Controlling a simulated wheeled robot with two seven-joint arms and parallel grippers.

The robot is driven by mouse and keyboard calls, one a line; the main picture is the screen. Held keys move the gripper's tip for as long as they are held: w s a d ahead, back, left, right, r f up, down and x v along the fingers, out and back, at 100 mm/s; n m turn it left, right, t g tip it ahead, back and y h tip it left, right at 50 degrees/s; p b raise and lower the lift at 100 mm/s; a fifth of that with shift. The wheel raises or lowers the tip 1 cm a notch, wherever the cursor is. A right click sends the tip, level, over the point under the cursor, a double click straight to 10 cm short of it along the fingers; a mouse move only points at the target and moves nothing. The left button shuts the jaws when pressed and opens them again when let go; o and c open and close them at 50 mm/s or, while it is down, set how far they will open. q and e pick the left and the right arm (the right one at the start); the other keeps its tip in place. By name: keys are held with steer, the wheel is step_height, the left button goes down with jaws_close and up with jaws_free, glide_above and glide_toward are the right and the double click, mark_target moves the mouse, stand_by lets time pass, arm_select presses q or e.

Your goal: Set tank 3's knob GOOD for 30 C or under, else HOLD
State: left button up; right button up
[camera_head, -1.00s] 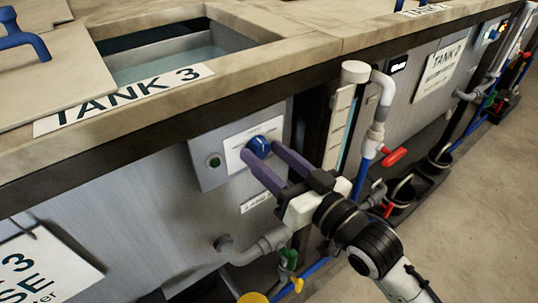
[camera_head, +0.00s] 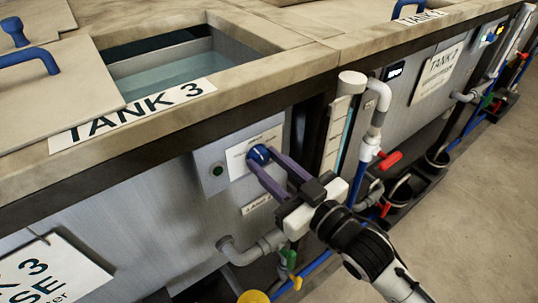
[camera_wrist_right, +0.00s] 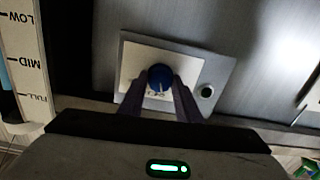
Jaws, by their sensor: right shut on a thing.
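Tank 3's knob (camera_head: 259,154) is a blue dial on a white label plate on the front panel below the TANK 3 sign (camera_head: 132,114). My right gripper (camera_head: 264,158) has its two purple fingers closed on the knob, one on each side. In the right wrist view the knob (camera_wrist_right: 160,77) sits between the fingertips, with a pale pointer line on its face. The small lettering on the plate (camera_wrist_right: 133,75) is too small or covered to read. My left gripper is not in view.
Tank 3's lid (camera_head: 60,84) lies partly aside, showing liquid.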

steer(key=n+p, duration=0.3)
steer(key=n, duration=0.1)
steer(key=shift+r, duration=0.2)
steer(key=shift+n+p, duration=0.35)
steer(key=shift+n, duration=0.55)
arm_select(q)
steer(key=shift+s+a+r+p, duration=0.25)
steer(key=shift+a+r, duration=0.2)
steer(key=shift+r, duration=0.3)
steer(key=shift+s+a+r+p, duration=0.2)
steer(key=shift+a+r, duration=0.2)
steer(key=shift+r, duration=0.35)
arm_select(e)
steer(key=shift+f+n, duration=0.1)
steer(key=shift+n, duration=0.8)
steer(key=o, duration=1.1)
steer(key=shift+c, duration=0.2)
